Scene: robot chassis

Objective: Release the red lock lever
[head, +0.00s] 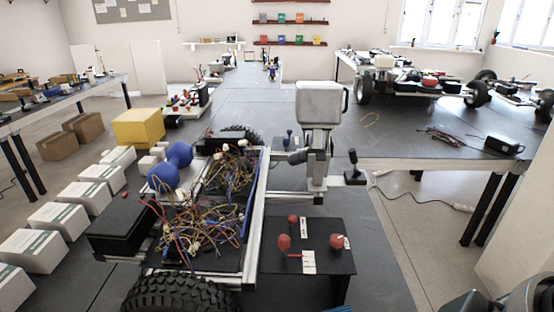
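A black panel box (272,286) stands beside the robot chassis (262,205) and carries several red controls. A red knob (283,242) on the panel's left has a thin red lever (295,256) at its base, pointing right toward a white label (309,262). A smaller red knob (292,219) sits behind it, and another red knob (336,241) is at the right. The labels are too small to read, so I cannot tell for certain which control is the lock lever.
The chassis holds tangled wires (190,225), a black box (122,222), blue round parts (163,177) and a wheel (182,294). A grey seat-like column (320,105) and a black joystick (354,168) stand behind the panel. The dark tabletop right of the panel (375,255) is clear.

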